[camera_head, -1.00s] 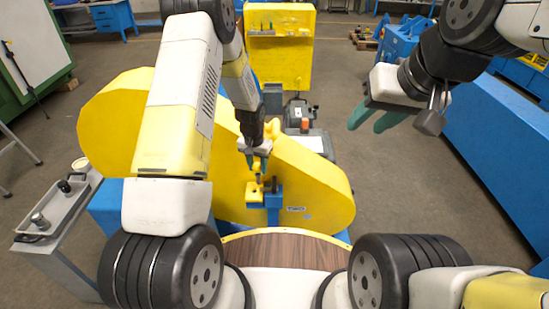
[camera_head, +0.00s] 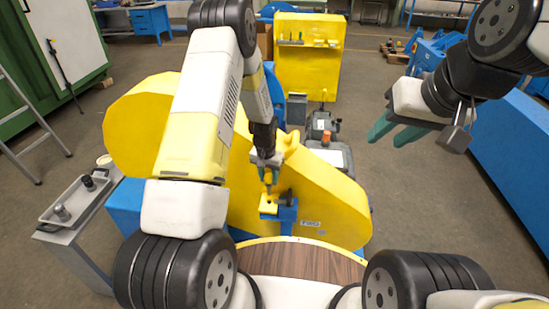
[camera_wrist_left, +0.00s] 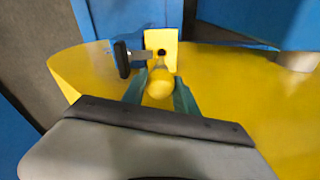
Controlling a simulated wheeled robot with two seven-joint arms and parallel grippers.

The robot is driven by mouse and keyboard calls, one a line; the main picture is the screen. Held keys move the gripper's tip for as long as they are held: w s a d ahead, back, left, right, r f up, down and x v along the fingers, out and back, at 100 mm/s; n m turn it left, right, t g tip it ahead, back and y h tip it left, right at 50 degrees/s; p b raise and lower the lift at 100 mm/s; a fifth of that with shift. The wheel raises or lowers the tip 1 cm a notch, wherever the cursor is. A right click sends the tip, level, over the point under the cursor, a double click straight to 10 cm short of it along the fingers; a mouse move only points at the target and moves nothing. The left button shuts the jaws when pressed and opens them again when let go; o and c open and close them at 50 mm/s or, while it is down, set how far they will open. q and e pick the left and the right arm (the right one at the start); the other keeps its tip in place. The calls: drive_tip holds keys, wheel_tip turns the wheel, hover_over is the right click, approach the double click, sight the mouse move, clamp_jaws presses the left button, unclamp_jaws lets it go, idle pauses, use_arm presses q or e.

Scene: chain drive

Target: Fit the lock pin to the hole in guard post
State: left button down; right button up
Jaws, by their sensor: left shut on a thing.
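My left gripper (camera_head: 268,174) is shut on the lock pin, whose yellow round head (camera_wrist_left: 160,84) shows between the teal fingertips in the left wrist view. The guard post (camera_head: 270,207) has a yellow block on a blue bracket, in front of the big yellow guard. In the left wrist view the block (camera_wrist_left: 155,40) has a dark hole (camera_wrist_left: 161,52) just beyond the pin head. The pin's lower end is hidden there. In the head view it hangs just above the block; I cannot tell whether it touches. My right gripper (camera_head: 397,131) is open and empty, out to the right.
The large yellow guard (camera_head: 335,200) surrounds the work spot. A black-handled part (camera_wrist_left: 122,58) sits beside the block. A grey tray (camera_head: 75,200) with small items stands on a side stand at left. A wooden round top (camera_head: 300,262) lies in front.

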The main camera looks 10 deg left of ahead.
sight(269, 194)
use_arm(q)
drive_tip(key=shift+f, duration=1.45)
drive_tip(key=shift+f, duration=3)
drive_tip(key=c, duration=0.9)
unclamp_jaws()
drive_tip(key=r, duration=0.5)
drive_tip(key=s+r, duration=0.1)
drive_tip(key=r, duration=0.1)
drive_tip(key=shift+a+r, duration=0.1)
drive_tip(key=shift+r, duration=0.25)
